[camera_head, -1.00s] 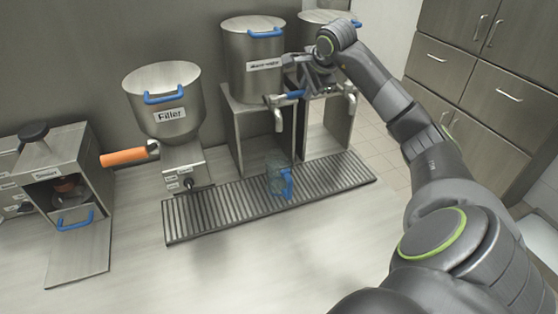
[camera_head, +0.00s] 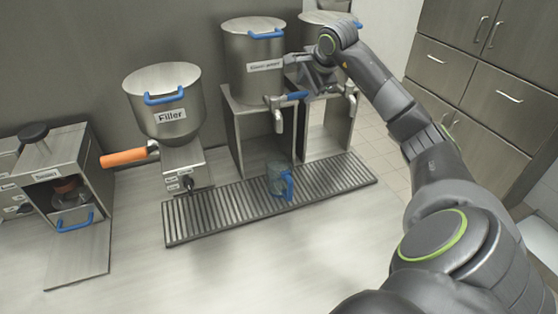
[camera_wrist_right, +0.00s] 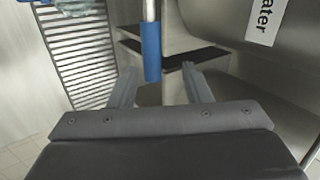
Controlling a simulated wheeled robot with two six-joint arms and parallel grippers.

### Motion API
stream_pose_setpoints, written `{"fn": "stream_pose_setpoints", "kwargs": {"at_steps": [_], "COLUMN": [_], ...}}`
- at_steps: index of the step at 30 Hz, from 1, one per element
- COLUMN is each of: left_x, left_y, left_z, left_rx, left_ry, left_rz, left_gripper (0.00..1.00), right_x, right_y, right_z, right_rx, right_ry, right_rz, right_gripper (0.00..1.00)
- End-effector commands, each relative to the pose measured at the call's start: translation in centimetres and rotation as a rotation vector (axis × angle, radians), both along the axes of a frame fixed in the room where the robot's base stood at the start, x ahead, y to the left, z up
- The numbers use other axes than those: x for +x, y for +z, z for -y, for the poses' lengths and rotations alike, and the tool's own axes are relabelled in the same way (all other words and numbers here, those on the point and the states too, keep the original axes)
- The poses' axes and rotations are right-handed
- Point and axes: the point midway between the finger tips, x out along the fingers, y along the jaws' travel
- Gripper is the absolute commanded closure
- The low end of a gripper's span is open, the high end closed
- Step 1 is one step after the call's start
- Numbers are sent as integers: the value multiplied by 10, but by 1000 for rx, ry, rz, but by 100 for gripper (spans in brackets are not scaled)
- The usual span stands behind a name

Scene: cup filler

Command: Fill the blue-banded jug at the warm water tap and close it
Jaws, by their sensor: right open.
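The jug (camera_head: 276,177), see-through with a blue handle, stands upright on the drip grate below the tap (camera_head: 279,120) of the middle steel tank (camera_head: 251,85). Its contents are hard to make out. The tank's label is blurred; the wrist view shows "ater" on a tank (camera_wrist_right: 262,22). The tap's blue lever (camera_head: 295,96) points to the right. My right gripper (camera_head: 297,84) is open beside this lever. In the right wrist view the lever (camera_wrist_right: 151,52) lies just ahead of the gap between the open fingers (camera_wrist_right: 160,88). My left gripper is out of view.
A second tank (camera_head: 326,18) with its own tap (camera_head: 351,100) stands to the right, partly behind my arm. The front counter is clear.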

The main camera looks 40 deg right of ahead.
Motion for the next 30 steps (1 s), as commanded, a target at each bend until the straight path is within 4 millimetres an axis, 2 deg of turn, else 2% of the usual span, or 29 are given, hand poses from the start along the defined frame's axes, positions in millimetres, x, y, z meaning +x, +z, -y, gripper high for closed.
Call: {"fn": "stream_pose_setpoints", "kwargs": {"at_steps": [4, 8, 16, 21, 25, 30], "left_x": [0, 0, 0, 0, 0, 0], "left_y": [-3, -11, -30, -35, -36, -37], "left_z": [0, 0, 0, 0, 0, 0], "left_rx": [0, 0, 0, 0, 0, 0], "left_ry": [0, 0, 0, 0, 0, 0], "left_rz": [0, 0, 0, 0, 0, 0], "left_gripper": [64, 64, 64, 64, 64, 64], "right_x": [-3, -14, -49, -70, -82, -91], "right_y": [4, 19, 74, 108, 128, 141], "right_z": [0, -2, -10, -16, -19, -21], "right_rx": [-2, -4, -5, -3, -1, -1], "right_ry": [0, 0, -1, 0, 1, 1], "right_rz": [0, 2, 4, 4, 3, 1], "right_gripper": [56, 56, 56, 56, 56, 56]}}
